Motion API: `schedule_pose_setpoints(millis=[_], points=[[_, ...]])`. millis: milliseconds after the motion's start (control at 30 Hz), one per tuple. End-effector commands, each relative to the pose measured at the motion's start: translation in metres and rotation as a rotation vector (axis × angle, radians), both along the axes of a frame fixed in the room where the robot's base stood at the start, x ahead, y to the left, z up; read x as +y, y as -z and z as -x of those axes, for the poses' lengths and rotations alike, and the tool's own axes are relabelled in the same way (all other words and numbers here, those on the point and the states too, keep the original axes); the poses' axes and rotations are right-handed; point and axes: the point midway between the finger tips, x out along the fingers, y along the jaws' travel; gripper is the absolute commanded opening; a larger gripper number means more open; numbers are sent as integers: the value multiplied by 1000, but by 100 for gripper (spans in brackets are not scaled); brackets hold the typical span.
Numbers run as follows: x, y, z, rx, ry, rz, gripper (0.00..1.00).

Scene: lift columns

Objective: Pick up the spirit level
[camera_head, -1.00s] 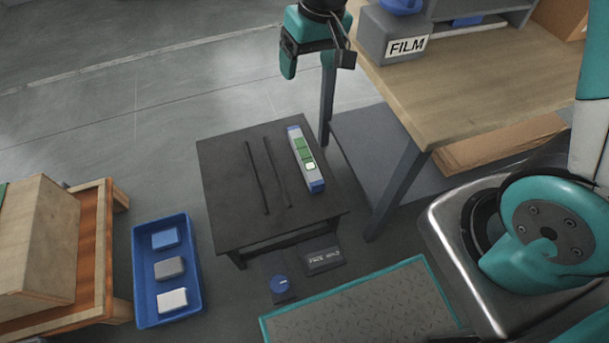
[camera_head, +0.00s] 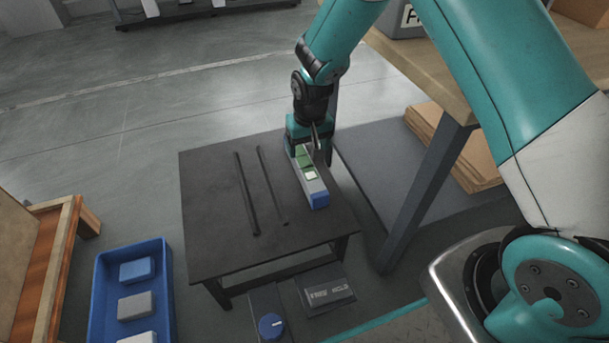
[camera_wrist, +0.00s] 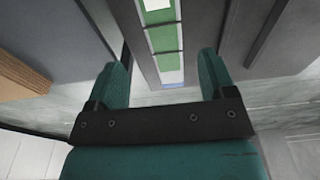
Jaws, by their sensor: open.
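The spirit level (camera_head: 313,188) is a long grey bar with green panels, a pale square and a blue end. It lies flat on the right side of a low dark table (camera_head: 210,230). My gripper (camera_head: 307,155) is over the level's far part, which it partly hides in the head view. In the wrist view the level (camera_wrist: 164,42) runs up between the two teal fingers of my gripper (camera_wrist: 163,72). The fingers are spread, with a gap visible on both sides of the bar. I cannot tell how high the fingertips are above the tabletop.
Two thin dark strips (camera_head: 246,195) run along the tabletop left of the level. A wooden workbench (camera_head: 440,85) with a grey leg (camera_head: 425,190) stands close on the right. A blue tray (camera_head: 105,285) with several blocks is on the floor at the left.

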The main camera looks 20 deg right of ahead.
Motion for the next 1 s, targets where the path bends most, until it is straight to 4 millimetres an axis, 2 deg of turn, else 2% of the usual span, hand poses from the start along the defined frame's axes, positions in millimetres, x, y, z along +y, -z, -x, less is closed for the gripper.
schedule_pose_setpoints(millis=[33, 100, 433, 700, 967, 1000], points=[[0, 17, -1, 0, 0, 0, 77], [0, 26, -3, 0, 0, 0, 77], [1, 46, -6, -1, -1, -1, 77], [5, 85, -11, 1, 0, 0, 77], [5, 87, -12, -1, -1, -1, 77], [5, 87, -12, -1, -1, -1, 74]])
